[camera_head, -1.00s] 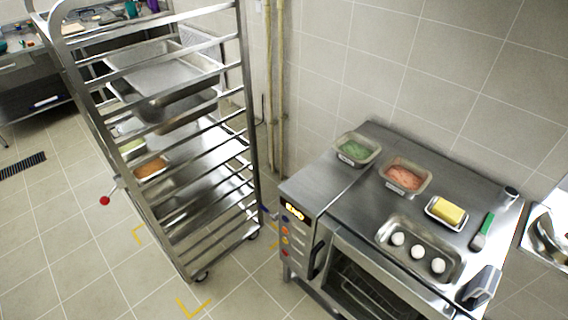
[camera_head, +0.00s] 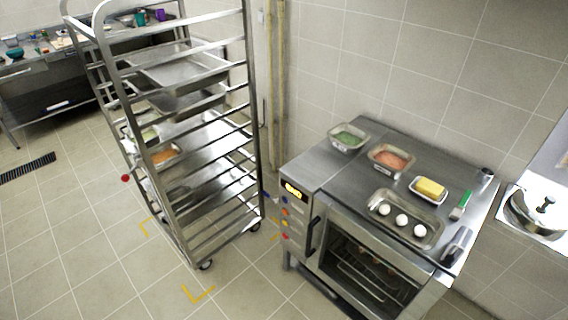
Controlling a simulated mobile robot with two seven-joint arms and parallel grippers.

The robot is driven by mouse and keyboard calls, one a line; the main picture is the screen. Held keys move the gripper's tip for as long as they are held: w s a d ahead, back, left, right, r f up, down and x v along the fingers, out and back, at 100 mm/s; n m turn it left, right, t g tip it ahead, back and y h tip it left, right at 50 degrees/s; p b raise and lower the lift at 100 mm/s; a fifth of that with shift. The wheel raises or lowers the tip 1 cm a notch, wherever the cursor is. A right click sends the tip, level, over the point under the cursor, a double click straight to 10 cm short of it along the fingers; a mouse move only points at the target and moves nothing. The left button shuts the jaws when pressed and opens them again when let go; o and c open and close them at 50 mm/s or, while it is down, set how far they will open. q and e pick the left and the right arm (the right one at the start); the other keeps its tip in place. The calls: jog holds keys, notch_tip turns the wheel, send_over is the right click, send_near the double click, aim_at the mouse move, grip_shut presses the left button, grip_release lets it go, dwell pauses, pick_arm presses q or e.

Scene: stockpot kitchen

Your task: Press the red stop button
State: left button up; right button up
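The oven (camera_head: 345,205) stands at the right of the view. Its front control panel has a lit orange display (camera_head: 293,190) at the top and a column of small coloured buttons below it. The lowest button looks red (camera_head: 285,236), and blue and orange ones sit above it. The buttons are small and carry no readable label. Neither of my grippers shows in the view, and nothing covers the panel.
A tall metal rack (camera_head: 187,250) with trays stands left of the oven; a red ball knob (camera_head: 125,178) is at its left side. Food pans and a butter dish (camera_head: 429,188) sit on the oven top. Floor in front is free, with yellow corner marks.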

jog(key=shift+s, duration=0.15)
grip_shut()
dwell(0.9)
